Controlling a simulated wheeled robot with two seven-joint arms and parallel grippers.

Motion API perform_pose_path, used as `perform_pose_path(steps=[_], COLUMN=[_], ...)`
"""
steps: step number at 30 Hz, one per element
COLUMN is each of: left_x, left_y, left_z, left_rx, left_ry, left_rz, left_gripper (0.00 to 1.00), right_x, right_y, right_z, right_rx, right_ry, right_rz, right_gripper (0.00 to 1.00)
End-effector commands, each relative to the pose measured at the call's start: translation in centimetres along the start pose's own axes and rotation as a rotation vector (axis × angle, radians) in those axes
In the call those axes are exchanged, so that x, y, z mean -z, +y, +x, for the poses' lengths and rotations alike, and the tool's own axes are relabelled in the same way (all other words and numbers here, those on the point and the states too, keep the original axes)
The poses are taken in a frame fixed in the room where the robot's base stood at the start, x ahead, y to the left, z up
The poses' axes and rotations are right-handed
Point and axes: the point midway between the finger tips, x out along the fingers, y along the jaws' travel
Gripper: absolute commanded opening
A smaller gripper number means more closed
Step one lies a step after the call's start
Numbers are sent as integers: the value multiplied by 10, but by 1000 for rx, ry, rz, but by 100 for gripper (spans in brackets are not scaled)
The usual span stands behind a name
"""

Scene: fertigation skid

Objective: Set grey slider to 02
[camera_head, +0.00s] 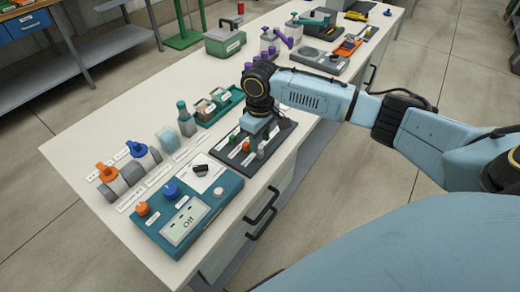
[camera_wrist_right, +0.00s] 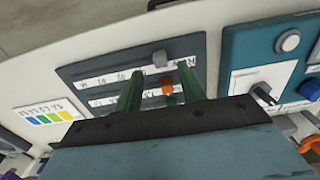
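The dark slider panel (camera_head: 222,153) lies on the bench, partly hidden under my right gripper (camera_head: 247,140) in the head view. In the right wrist view, the panel (camera_wrist_right: 85,70) carries white number strips, too small to read surely. The grey slider (camera_wrist_right: 160,59) is a small knob near the panel's far part. An orange slider (camera_wrist_right: 167,86) sits closer to the wrist. My right gripper (camera_wrist_right: 161,70) has two green fingers, spread apart and pointing down to the panel. The grey slider shows between the tips; I cannot tell any contact. My left gripper is out of view.
A teal control box (camera_head: 190,212) with an "Off" display stands left of the panel. A green tray with small jars (camera_head: 219,97), a bottle (camera_head: 186,120) and valves (camera_head: 107,173) stand behind. Bare bench top lies toward the left corner.

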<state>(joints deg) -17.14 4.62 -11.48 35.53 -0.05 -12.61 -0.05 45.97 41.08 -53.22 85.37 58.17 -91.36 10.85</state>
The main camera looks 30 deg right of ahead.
Motion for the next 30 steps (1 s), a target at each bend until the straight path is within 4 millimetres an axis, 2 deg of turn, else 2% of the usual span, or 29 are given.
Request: perform_pose_path(steps=[1,3,7,11,19,27,28,30], left_x=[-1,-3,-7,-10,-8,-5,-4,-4], left_y=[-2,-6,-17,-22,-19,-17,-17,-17], left_z=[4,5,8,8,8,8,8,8], left_rx=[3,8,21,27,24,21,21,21], left_ry=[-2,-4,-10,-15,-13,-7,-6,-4], left_rz=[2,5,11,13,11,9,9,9], left_gripper=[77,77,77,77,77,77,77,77], right_x=[0,0,0,0,0,0,0,0], right_y=[0,0,0,0,0,0,0,0], right_z=[11,21,34,39,39,39,39,39], right_rx=[0,0,0,-1,-1,-1,-1,-1], right_ry=[-2,0,1,1,1,1,1,1], right_rz=[0,-1,-1,-1,-1,-1,-1,-1], right_gripper=[40,40,40,40,39,3,0,0])
